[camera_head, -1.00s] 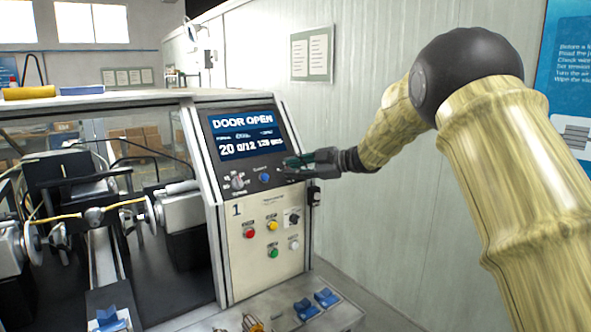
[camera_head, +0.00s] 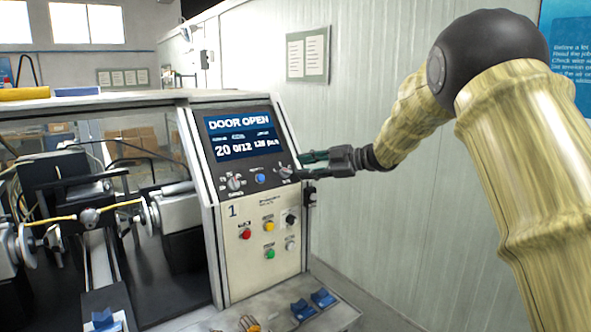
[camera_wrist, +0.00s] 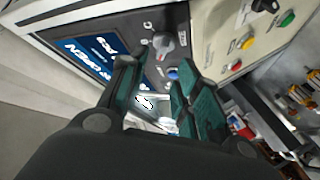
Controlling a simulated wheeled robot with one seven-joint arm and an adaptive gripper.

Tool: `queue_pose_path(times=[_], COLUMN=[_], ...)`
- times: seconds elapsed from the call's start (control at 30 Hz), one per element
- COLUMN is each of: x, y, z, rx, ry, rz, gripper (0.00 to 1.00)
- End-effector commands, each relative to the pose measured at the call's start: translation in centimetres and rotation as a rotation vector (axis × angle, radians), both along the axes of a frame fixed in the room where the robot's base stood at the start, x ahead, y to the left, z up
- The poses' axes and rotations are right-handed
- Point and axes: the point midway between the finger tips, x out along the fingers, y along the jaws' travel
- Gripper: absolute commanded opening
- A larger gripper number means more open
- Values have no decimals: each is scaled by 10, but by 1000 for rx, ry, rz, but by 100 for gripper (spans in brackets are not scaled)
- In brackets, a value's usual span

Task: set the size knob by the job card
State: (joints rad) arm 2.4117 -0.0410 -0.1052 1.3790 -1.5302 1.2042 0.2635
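The control panel (camera_head: 263,240) has a grey knob (camera_head: 235,183) at lower left below its screen (camera_head: 240,135), a blue button (camera_head: 260,179) in the middle and a second knob (camera_head: 285,171) at right. I cannot read which one is the size knob. The screen shows DOOR OPEN and 20, 0/12. My gripper (camera_head: 304,164) is open and empty, just right of the right knob and apart from it. In the wrist view a knob (camera_wrist: 163,43) lies beyond the spread green fingers (camera_wrist: 157,80), with the blue button (camera_wrist: 172,73) beside it. Knob markings are too small to read.
Red (camera_head: 246,234), yellow (camera_head: 269,226) and green (camera_head: 270,254) buttons and a black selector (camera_head: 291,219) sit below. The winding machine (camera_head: 90,216) is at left. Papers on a wall board (camera_head: 308,54) are unreadable. Blue blocks (camera_head: 323,298) lie on the ledge.

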Motion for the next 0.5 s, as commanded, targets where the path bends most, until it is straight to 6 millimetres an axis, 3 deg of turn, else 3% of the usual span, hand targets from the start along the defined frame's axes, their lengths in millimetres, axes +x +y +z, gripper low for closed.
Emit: queue_pose_path(times=[0.23,0.5], x=[-16,-24], y=[-39,-59], z=[11,16], rx=[0,0], ry=[0,0], rz=[-1,0], gripper=[32,32])
